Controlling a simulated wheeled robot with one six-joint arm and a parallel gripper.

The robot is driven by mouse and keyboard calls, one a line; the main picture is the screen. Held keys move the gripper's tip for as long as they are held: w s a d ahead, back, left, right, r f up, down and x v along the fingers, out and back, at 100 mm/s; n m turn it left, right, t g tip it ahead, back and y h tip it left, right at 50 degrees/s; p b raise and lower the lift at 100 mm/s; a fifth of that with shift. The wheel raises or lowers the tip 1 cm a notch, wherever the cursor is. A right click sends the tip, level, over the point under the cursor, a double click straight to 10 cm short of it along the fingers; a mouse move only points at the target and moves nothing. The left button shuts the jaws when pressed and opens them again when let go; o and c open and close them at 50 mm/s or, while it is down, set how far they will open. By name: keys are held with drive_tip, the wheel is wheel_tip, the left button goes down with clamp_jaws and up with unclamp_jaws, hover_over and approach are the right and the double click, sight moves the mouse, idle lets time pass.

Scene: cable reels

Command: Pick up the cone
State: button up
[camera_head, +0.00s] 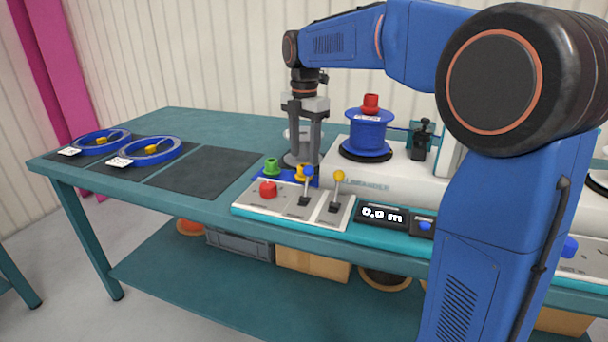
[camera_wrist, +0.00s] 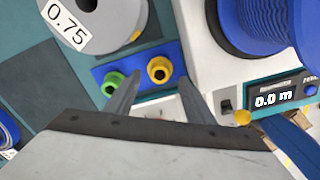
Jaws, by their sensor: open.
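A green cone (camera_head: 271,167) and a yellow cone (camera_head: 301,173) stand on a small blue tray (camera_head: 286,179) on the bench. In the wrist view the yellow cone (camera_wrist: 160,70) shows between my fingertips, with the green cone (camera_wrist: 113,83) to its left, beside the left finger. A red cone (camera_head: 370,103) sits on top of the blue reel (camera_head: 367,135). My gripper (camera_head: 303,157) points down over the tray, open, with nothing seen held. It also shows in the wrist view (camera_wrist: 159,76). I cannot tell how far the fingertips are from the yellow cone.
A control panel (camera_head: 292,204) with a red button and levers lies in front of the tray. A grey reel marked 0.75 (camera_wrist: 92,22) stands just behind. The machine with the blue reel is to the right. Dark mats (camera_head: 204,173) lie left, one bare.

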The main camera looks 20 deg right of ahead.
drive_tip(key=shift+f, duration=2.65)
drive_tip(key=shift+c, duration=0.4)
drive_tip(key=c, duration=0.7)
